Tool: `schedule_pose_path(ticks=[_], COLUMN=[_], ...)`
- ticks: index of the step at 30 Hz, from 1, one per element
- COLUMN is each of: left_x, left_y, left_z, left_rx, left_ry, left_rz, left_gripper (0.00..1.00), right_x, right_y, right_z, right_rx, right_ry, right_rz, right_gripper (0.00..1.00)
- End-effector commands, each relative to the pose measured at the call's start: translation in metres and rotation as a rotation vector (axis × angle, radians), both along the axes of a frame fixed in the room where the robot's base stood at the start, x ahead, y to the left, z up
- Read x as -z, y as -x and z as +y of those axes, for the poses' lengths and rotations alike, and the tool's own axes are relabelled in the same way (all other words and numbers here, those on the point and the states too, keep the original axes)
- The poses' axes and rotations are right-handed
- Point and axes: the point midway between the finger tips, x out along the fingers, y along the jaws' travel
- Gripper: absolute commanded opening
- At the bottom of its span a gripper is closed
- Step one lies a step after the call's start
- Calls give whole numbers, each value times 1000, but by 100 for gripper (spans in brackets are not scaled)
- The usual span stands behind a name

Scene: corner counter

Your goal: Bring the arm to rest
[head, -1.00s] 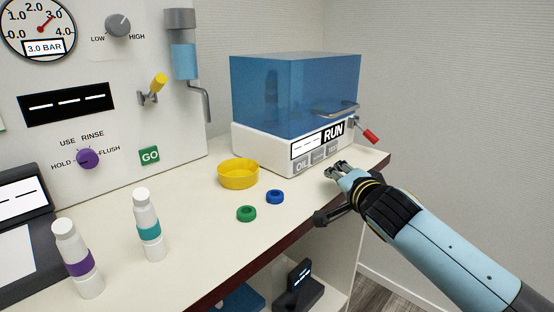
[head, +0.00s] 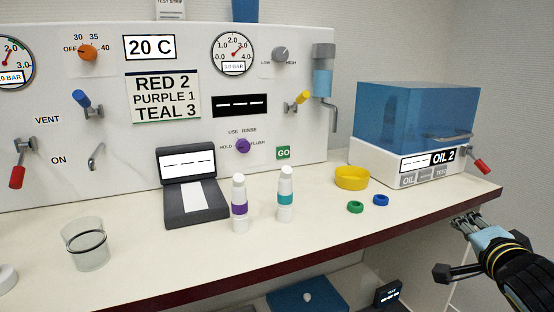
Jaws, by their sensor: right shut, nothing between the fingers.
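My right arm, light blue with a black wrist, comes in from the lower right in the head view. Its gripper (head: 466,222) is shut and empty. It is seen just beyond the counter's front edge at the right, below the white machine with the blue lid (head: 417,113). It holds nothing, and I cannot tell its exact distance from the edge. My left gripper is not in view.
A red-handled lever (head: 481,166) sticks out above the gripper.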

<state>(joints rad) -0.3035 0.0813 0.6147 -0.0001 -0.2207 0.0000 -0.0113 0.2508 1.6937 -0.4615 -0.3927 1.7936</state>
Motion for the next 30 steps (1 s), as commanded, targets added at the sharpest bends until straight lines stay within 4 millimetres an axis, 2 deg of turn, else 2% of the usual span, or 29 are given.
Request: schedule_pose_path(ticks=[2,11,14,20,23,26,27,29,30], left_x=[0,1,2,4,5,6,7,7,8], left_y=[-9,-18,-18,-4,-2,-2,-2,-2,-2], left_z=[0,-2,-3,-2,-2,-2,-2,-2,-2], left_rx=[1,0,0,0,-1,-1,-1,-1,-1], left_ry=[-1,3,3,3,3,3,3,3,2], left_rz=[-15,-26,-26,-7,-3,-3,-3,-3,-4], left_gripper=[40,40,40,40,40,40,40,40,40], right_x=[11,65,92,167,215,276,301,336,357], right_y=[7,29,40,78,109,157,180,218,243], right_z=[2,3,3,5,8,13,15,20,24], right_rx=[1,13,21,19,3,-34,-57,-100,-135], right_ry=[-5,-34,-48,-44,-21,26,51,89,117], right_rz=[19,113,163,312,418,567,632,729,791], right_gripper=[0,0,0,0,0,0,0,0,0])
